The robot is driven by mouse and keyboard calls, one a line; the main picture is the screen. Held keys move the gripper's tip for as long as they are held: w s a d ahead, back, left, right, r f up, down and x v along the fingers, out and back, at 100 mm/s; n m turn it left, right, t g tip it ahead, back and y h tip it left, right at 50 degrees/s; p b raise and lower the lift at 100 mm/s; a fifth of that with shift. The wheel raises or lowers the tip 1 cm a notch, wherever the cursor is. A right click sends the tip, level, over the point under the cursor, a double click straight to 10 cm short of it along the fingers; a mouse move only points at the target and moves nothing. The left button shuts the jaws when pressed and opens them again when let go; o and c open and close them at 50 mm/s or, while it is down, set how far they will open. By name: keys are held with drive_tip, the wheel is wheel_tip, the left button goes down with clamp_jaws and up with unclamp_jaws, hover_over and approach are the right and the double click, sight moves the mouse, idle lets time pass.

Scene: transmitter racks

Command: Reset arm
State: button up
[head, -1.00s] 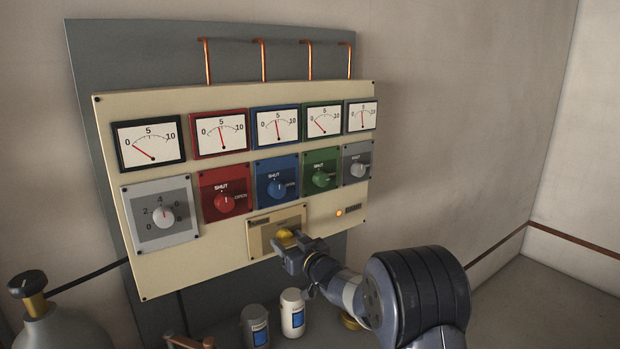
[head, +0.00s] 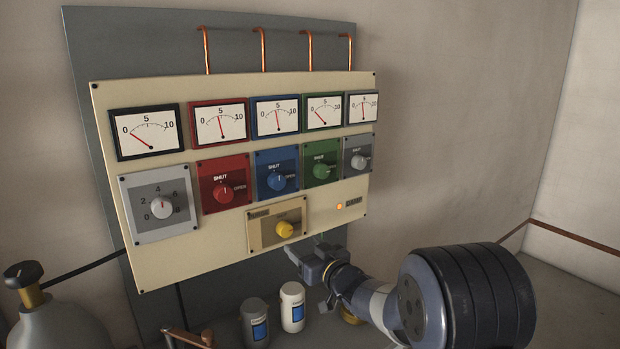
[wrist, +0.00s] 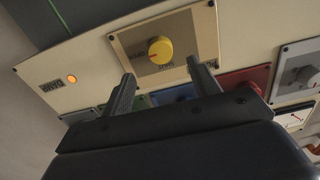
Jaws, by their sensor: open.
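My gripper (head: 304,252) is in front of the lower right part of the cream panel, below and to the right of the yellow knob (head: 285,230). In the wrist view the two fingers of my gripper (wrist: 164,92) stand apart with nothing between them. The yellow knob (wrist: 160,50) shows beyond the fingertips on its tan plate, apart from them. In the head view my arm (head: 465,300) reaches in from the lower right.
The cream panel (head: 215,262) carries several gauges, a grey dial (head: 161,208) and red, blue, green and grey knobs. An orange lamp (head: 340,207) glows. A grey jar (head: 255,325) and white jar (head: 292,308) stand below; a gas cylinder (head: 65,325) is at left.

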sight(288, 232)
drive_tip(key=p+x, duration=0.2)
drive_tip(key=x, duration=0.5)
drive_tip(key=shift+r, duration=0.2)
drive_tip(key=shift+w+a+f+n+b, duration=0.1)
drive_tip(key=shift+w+f+n+b, duration=0.05)
drive_tip(key=shift+f+n+b, duration=0.2)
drive_tip(key=n+b, duration=0.1)
drive_tip(key=n, duration=0.3)
drive_tip(key=shift+r, duration=0.2)
drive_tip(key=n+b, duration=0.1)
drive_tip(key=n, duration=0.3)
drive_tip(key=shift+n+b, duration=0.25)
drive_tip(key=shift+b, duration=0.15)
drive_tip(key=n+b, duration=0.1)
drive_tip(key=n, duration=0.3)
drive_tip(key=shift+n, duration=2.4)
